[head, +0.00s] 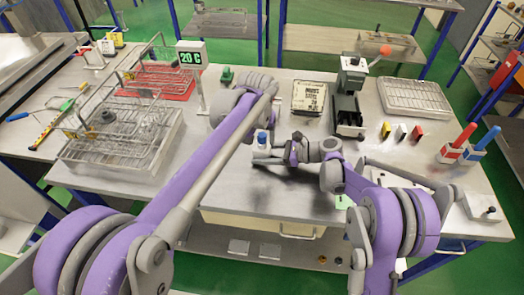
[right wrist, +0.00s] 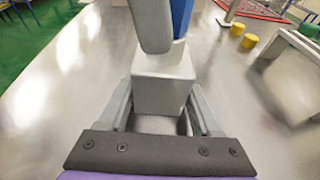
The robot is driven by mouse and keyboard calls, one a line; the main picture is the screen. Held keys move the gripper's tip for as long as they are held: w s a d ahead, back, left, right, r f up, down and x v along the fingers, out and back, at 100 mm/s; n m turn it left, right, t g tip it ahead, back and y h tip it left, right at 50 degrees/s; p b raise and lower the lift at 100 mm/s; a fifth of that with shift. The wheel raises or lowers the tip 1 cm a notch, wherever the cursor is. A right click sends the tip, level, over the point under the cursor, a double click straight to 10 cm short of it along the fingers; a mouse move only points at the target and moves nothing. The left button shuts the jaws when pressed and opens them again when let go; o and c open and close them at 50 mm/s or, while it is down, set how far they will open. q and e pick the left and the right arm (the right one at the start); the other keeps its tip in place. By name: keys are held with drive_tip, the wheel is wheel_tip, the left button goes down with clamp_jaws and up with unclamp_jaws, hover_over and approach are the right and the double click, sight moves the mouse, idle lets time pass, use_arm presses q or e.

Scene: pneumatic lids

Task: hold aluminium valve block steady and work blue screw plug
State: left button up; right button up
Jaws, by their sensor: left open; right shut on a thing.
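The aluminium valve block (right wrist: 163,82) is a pale grey box standing on the bench, between the fingers of my right gripper (right wrist: 160,108). It also shows near the middle of the head view (head: 262,149), small and partly covered by the gripper. The blue screw plug (head: 262,137) sits on top of the block. In the right wrist view the plug (right wrist: 181,18) is partly hidden by a grey finger of my left gripper (right wrist: 153,30). That finger is close beside the plug; I cannot tell whether they touch. My left gripper is open and mostly hidden in the head view.
Wire baskets (head: 115,140) stand on the left. A wire rack (head: 413,97) and red and blue-handled tools (head: 464,137) are on the right.

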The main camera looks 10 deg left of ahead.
use_arm(q)
drive_tip(key=m, duration=0.2)
drive_tip(key=m+h, duration=0.1)
drive_tip(key=m, duration=0.1)
drive_tip(key=shift+w+a, duration=0.2)
drive_tip(key=shift+a, duration=0.05)
drive_tip(key=m, duration=0.4)
drive_tip(key=shift+a+g+h, duration=0.15)
drive_tip(key=shift+g+h, duration=0.25)
drive_tip(key=shift+w+m, duration=0.15)
drive_tip(key=shift+m, duration=0.45)
drive_tip(key=m, duration=0.2)
drive_tip(key=m+g, duration=0.1)
drive_tip(key=m, duration=0.1)
drive_tip(key=shift+w+a+h, duration=0.15)
drive_tip(key=shift+w+h, duration=0.05)
drive_tip(key=shift+h, duration=0.1)
drive_tip(key=m, duration=0.3)
drive_tip(key=shift+w+g, duration=0.1)
drive_tip(key=shift+g, duration=0.3)
